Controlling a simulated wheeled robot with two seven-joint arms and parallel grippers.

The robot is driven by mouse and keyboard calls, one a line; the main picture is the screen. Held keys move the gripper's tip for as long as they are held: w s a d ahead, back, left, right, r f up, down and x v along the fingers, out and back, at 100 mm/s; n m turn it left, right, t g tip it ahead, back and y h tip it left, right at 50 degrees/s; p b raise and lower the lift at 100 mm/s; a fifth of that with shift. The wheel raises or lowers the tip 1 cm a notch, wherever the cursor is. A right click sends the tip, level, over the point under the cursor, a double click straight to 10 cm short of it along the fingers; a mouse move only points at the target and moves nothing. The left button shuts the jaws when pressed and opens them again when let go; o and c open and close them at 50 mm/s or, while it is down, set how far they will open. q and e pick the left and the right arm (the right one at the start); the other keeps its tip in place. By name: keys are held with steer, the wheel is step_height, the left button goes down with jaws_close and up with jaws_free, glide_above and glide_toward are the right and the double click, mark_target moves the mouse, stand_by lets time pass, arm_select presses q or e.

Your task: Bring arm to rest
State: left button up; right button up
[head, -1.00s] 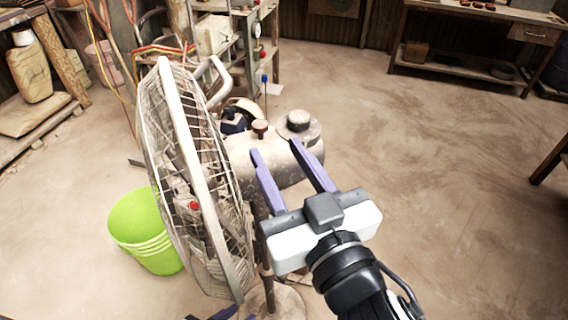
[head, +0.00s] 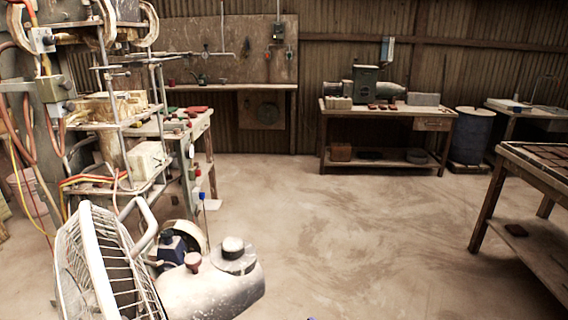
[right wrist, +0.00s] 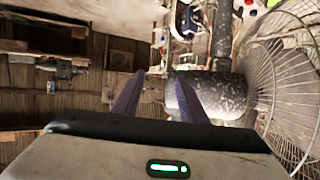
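My right gripper (right wrist: 160,78) shows in the right wrist view, with its two purple fingers apart and nothing between them. The speckled motor housing of the fan (right wrist: 222,98) lies beyond the right finger. Whether they touch I cannot tell. In the head view a tiny blue-purple tip shows at the bottom edge, too little to tell what it is. My left gripper is not in view.
The caged fan (head: 100,265) and its motor housing (head: 215,290) stand close at the lower left. A cluttered rack (head: 130,130) is behind them. A workbench (head: 385,112), blue barrel (head: 471,135) and right-hand table (head: 535,165) stand farther off. The middle floor is clear.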

steer(key=s+d+f+m+g+h, duration=0.2)
steer(key=s+d+f+g+h, duration=0.5)
steer(key=s+d+f, duration=1.2)
steer(key=w+a+f+t+y, duration=0.3)
steer(key=w+a+f+y, duration=0.1)
steer(key=f, duration=0.7)
steer(key=shift+w+f, duration=0.4)
steer(key=shift+w, duration=0.45)
steer(key=shift+a, duration=0.1)
steer(key=shift+c, duration=1)
steer(key=shift+s, duration=0.1)
